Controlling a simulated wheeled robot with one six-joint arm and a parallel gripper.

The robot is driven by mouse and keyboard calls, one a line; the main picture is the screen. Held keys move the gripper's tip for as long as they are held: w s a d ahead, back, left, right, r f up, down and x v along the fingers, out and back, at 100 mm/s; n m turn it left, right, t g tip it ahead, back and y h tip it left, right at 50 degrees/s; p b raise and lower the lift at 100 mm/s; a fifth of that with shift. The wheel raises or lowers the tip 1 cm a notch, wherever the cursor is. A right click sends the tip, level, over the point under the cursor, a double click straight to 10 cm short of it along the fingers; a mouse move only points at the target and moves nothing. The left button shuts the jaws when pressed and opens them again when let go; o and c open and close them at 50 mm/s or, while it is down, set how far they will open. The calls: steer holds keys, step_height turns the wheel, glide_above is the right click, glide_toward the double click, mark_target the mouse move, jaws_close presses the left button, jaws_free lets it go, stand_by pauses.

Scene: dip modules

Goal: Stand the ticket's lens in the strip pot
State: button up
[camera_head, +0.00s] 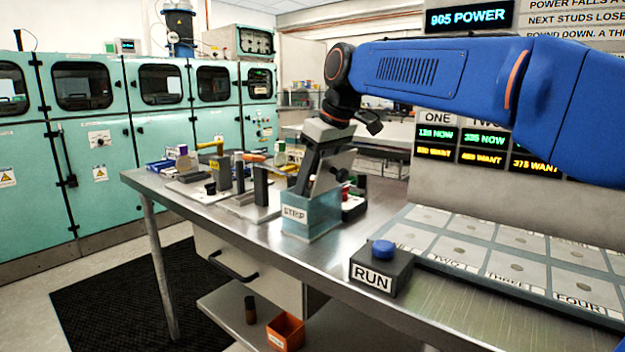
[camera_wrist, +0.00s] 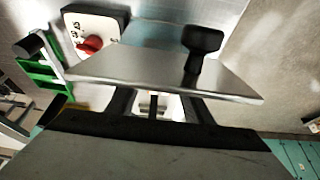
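The strip pot (camera_head: 312,218) is an open teal box labelled STRIP, standing near the front edge of the steel bench. My gripper (camera_head: 306,185) points down, tilted, at the pot's mouth; its fingertips are partly hidden. A flat grey plate (camera_head: 337,162) with a black knob is at my fingers, tilted above the pot's right side. In the wrist view the plate (camera_wrist: 150,72) lies across the fingers and looks held, though the contact is hidden. I cannot tell from any marking that it is the lens. The ticket cannot be made out.
A RUN box with a blue button (camera_head: 383,250) stands right of the pot, before a panel of numbered plates (camera_head: 480,250). Several tools and blocks (camera_head: 235,170) crowd the bench to the left.

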steer(key=v, duration=1.2)
steer(key=shift+r, duration=0.1)
